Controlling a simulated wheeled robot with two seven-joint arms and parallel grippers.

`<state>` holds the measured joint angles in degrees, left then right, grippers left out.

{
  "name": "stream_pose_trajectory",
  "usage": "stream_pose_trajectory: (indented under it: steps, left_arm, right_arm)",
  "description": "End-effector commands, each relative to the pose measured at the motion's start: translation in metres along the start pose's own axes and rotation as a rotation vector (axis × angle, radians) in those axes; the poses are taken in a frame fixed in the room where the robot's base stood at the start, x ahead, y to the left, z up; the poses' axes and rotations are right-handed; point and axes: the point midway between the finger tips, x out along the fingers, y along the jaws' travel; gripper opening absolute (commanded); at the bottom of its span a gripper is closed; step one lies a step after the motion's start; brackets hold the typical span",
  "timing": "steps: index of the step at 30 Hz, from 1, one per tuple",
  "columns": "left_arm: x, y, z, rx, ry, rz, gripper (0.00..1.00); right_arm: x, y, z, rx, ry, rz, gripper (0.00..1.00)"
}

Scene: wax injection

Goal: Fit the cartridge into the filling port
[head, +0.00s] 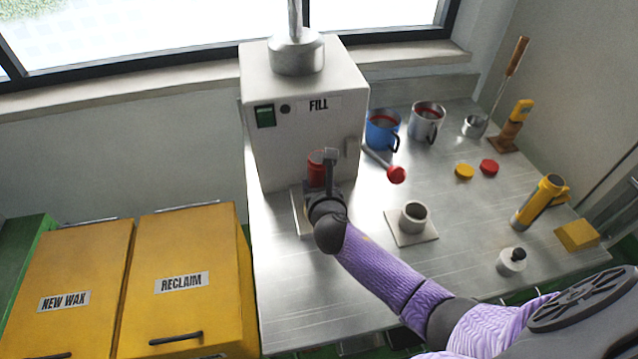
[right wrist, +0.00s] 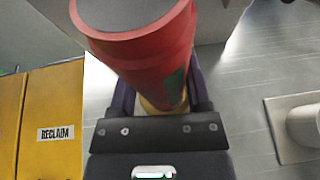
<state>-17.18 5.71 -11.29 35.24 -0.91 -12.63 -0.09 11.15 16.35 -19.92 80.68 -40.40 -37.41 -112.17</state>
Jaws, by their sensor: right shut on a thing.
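The red cartridge (head: 316,172) is held upright in my right gripper (head: 324,190), close against the front of the grey machine labelled FILL (head: 298,130). In the right wrist view the cartridge (right wrist: 145,45) stands between the two fingers of the right gripper (right wrist: 160,95), its dark round top towards the camera. The filling port is hidden or cannot be made out behind the cartridge and gripper. I cannot tell whether the cartridge touches the machine. My left gripper is not in view.
A lever with a red knob (head: 396,174) sticks out right of the cartridge. A grey cup on a square plate (head: 413,218) stands to the right. Blue (head: 382,130) and steel (head: 427,122) mugs stand behind. Yellow bins (head: 180,285) flank the left. The front-left steel tabletop is clear.

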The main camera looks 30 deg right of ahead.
Motion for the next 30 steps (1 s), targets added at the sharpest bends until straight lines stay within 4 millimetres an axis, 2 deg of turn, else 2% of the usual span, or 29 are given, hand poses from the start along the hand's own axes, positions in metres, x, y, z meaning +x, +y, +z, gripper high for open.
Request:
stream_pose_trajectory:
  steps: [6,7,12,20,23,30]
  left_arm:
    - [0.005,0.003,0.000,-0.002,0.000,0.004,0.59]
    - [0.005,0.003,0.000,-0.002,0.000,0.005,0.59]
    - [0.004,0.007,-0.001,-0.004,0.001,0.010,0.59]
    - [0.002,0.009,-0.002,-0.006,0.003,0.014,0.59]
    - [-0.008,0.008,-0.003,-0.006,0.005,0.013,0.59]
    - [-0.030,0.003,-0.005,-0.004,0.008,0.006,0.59]
  right_arm:
    - [0.003,0.000,-0.006,0.000,-0.001,0.000,0.00]
    - [0.003,0.000,-0.006,0.000,-0.001,0.000,0.65]
    - [0.002,0.000,-0.005,0.000,-0.001,0.000,1.00]
    - [-0.001,0.000,-0.005,-0.001,0.001,0.000,1.00]
    - [-0.018,0.000,-0.003,-0.002,0.002,0.001,1.00]
    - [-0.075,0.000,-0.002,0.000,0.002,0.002,1.00]
